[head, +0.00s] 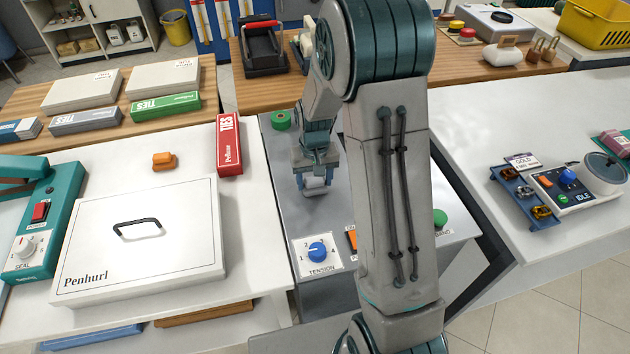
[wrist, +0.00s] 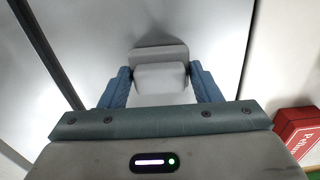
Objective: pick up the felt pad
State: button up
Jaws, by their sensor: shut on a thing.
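My gripper (head: 316,188) is over the grey metal top of the machine in the middle of the head view, pointing down. It is shut on a small pale grey block, which I take to be the felt pad (wrist: 160,78). In the wrist view the pad sits between the two blue fingers (wrist: 160,92), with a finger against each side. A grey face or edge shows just beyond it. In the head view only a little of the pad shows at the fingertips. I cannot tell whether it still touches the metal top.
The metal top (head: 284,190) carries a green button (head: 281,120) and a blue tension knob (head: 318,251). To the left are a red ties box (head: 229,145), an orange block (head: 164,160) and a white lidded press (head: 140,245). A white counter (head: 480,130) lies right.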

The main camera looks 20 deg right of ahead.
aim_at(314, 179)
jog(key=shift+r, duration=0.55)
notch_tip(314, 179, up, 3)
jog(key=shift+r, duration=0.1)
jog(key=s+r+b, duration=0.1)
jog(key=s+r, duration=0.5)
jog(key=s, duration=0.5)
jog(key=shift+s+d+r, duration=0.3)
jog(key=shift+s, duration=0.05)
jog(key=shift+o, duration=0.5)
